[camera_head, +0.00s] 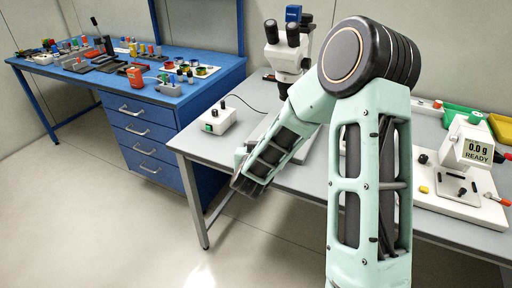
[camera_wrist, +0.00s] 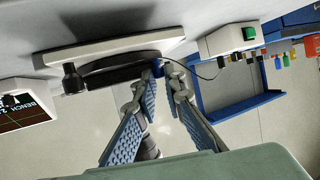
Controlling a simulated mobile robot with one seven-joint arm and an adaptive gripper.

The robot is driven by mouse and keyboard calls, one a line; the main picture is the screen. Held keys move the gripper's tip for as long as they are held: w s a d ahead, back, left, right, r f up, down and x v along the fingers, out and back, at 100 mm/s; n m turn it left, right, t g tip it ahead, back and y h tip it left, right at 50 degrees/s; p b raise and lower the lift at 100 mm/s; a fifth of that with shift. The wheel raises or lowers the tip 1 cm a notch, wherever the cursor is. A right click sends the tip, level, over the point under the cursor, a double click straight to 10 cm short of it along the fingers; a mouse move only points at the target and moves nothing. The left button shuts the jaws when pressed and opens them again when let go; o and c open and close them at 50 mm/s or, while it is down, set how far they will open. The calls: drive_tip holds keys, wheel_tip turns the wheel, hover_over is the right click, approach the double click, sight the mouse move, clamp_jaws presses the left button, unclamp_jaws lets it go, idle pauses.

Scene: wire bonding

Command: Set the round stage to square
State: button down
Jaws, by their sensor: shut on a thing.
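The round stage (camera_wrist: 112,72) shows in the wrist view as a dark disc, seen nearly edge-on, against a pale base plate (camera_wrist: 105,50). A small blue knob (camera_wrist: 157,68) is at its right edge. My gripper (camera_wrist: 162,72) has its fingertips at this knob and is shut on it; the tips partly hide the contact. I cannot tell the stage's angle from this low view. In the head view my arm hides the stage and the fingertips. The white microscope (camera_head: 287,55) stands behind my arm.
A white box with a green button (camera_head: 217,119) stands left of the microscope, with a cable; it also shows in the wrist view (camera_wrist: 230,40). A blue workbench (camera_head: 215,80) is at left. Floor between benches is clear.

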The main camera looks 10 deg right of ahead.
drive_tip(key=c, duration=2)
unclamp_jaws()
drive_tip(key=shift+s+r, duration=0.1)
drive_tip(key=v, duration=1.2)
